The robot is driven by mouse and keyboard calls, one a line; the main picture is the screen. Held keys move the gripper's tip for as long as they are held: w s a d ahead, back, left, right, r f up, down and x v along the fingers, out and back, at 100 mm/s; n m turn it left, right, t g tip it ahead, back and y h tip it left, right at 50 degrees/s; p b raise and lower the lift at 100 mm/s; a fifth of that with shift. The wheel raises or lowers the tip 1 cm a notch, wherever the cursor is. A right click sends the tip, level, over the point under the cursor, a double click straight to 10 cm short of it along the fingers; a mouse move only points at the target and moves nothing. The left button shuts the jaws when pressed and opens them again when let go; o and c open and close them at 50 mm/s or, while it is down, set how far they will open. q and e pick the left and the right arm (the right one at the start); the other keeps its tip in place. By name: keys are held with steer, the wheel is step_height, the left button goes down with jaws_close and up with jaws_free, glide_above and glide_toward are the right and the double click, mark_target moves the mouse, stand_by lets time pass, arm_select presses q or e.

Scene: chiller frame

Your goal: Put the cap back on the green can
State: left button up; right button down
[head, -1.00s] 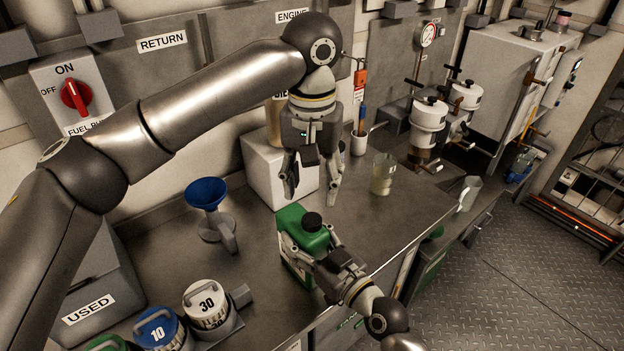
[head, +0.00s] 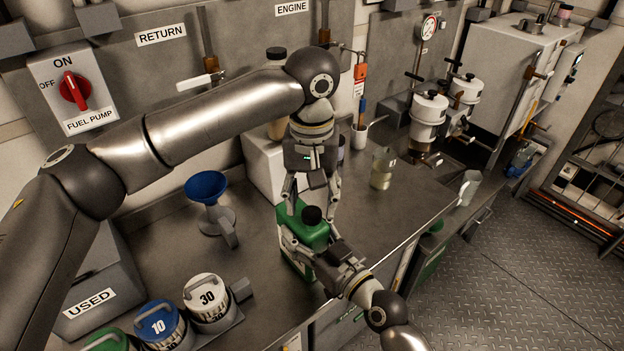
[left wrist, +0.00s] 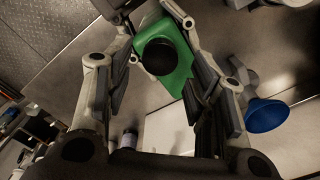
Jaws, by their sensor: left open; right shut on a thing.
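The green can (head: 300,240) stands on the metal bench with a black cap (head: 312,215) on top at its opening. I cannot tell whether the cap is tight. My left gripper (head: 311,205) points down over the can, open, its fingers on either side of the cap and apart from it. In the left wrist view the cap (left wrist: 160,57) and green can top (left wrist: 178,40) show between the open fingers. My right gripper (head: 308,254) is shut on the can's body from the front right and hides part of it.
A blue funnel (head: 206,188) stands left of the can. White and blue lidded containers (head: 208,297) are at the front left. A white box (head: 262,165) is close behind the can. A clear beaker (head: 382,168) stands at right; the bench between is clear.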

mark_target(302, 236)
arm_select(q)
steer(key=shift+f, duration=1.45)
steer(key=c, duration=1.1)
steer(key=m, duration=0.9)
steer(key=shift+m, duration=0.3)
steer(key=m, duration=0.8)
steer(key=o, duration=1.2)
steer(key=shift+o, duration=0.2)
